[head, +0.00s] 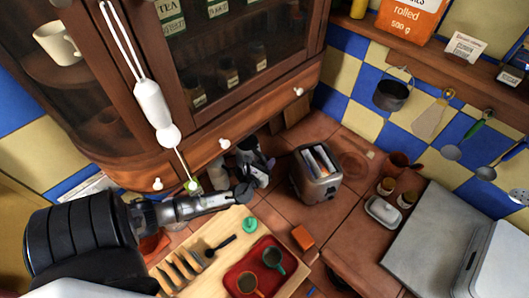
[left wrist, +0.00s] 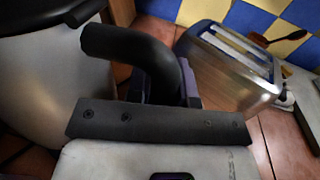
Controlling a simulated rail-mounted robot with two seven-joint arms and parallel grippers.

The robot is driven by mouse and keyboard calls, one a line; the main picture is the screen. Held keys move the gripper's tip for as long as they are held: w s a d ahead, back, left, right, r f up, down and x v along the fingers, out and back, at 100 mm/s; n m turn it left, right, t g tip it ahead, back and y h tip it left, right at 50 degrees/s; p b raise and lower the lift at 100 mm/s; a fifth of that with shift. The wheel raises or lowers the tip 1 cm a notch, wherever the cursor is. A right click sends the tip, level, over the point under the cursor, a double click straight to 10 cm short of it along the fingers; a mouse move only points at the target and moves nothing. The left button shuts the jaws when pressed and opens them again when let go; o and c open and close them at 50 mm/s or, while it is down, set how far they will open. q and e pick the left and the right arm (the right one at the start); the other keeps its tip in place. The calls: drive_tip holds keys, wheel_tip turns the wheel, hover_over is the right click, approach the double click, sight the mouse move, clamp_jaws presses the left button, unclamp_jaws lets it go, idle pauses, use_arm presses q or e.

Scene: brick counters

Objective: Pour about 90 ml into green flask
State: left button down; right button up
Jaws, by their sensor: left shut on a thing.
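My left gripper (head: 243,193) reaches in from the left beneath the wall cabinet and is shut on a black curved handle (left wrist: 140,48). The handle belongs to a pale silver kettle-like vessel with a dark lid (left wrist: 45,85), at the left of the left wrist view. In the head view, the arm and cabinet partly hide this area, so I cannot tell how full the vessel is. A teal round-topped thing (head: 250,224) stands on the wooden board; I cannot tell whether it is the green flask. My right gripper is not in view.
A toaster (head: 317,173) stands right of the gripper, and also shows close by in the left wrist view (left wrist: 230,65). A red tray (head: 230,275) with mugs lies in front. A pull cord with a white weight (head: 152,104) hangs above my left arm.

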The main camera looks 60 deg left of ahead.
use_arm(q)
drive_tip(key=d+r+m+t+h+p, duration=0.1)
drive_tip(key=d+r+m+h+p, duration=0.35)
drive_tip(key=d, duration=0.95)
drive_tip(key=d+r+m+h+p, duration=0.3)
drive_tip(key=d+r+h, duration=0.2)
drive_tip(key=r, duration=0.9)
drive_tip(key=w+d+r+m+g+h+p, duration=0.1)
drive_tip(key=d+r+m+h+p, duration=0.2)
drive_tip(key=r, duration=1.1)
drive_tip(key=shift+w+d+g+h+p, duration=0.15)
drive_tip(key=shift+d+g+h+p, duration=0.25)
drive_tip(key=shift+d+h, duration=2.05)
